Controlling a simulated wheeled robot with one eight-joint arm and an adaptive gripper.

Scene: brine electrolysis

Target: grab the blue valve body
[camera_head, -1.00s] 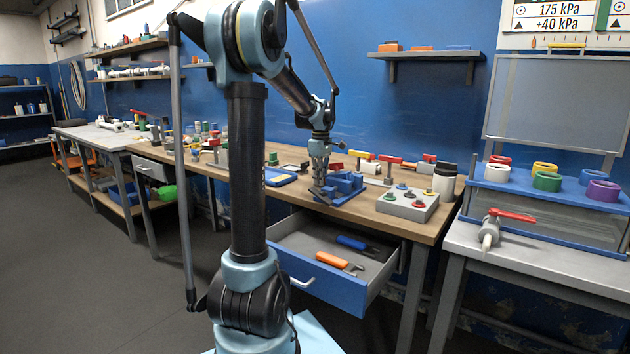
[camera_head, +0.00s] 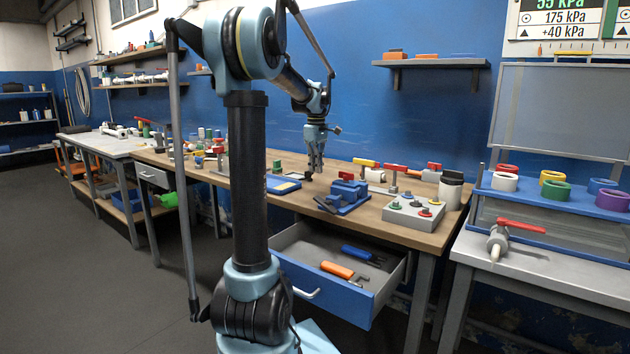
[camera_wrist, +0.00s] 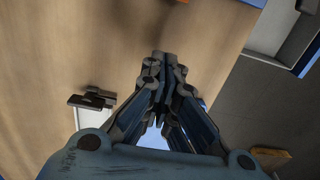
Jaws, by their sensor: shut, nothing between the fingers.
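A blue blocky assembly (camera_head: 347,193) with a dark handle at its left sits on the wooden bench in the head view. It looks like a vise, and I cannot tell whether a separate valve body is part of it. My gripper (camera_head: 316,168) points down above the bench, just left of this assembly and apart from it. The gripper is shut and empty. In the wrist view my gripper (camera_wrist: 162,58) shows its fingertips together over bare wood. No blue valve body shows clearly there.
A grey button box (camera_head: 413,213) and several red-handled valves stand right of the assembly. A blue tray (camera_head: 283,184) lies left. An open drawer (camera_head: 340,285) below holds orange- and blue-handled tools. Another valve (camera_head: 499,240) lies on the right-hand table.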

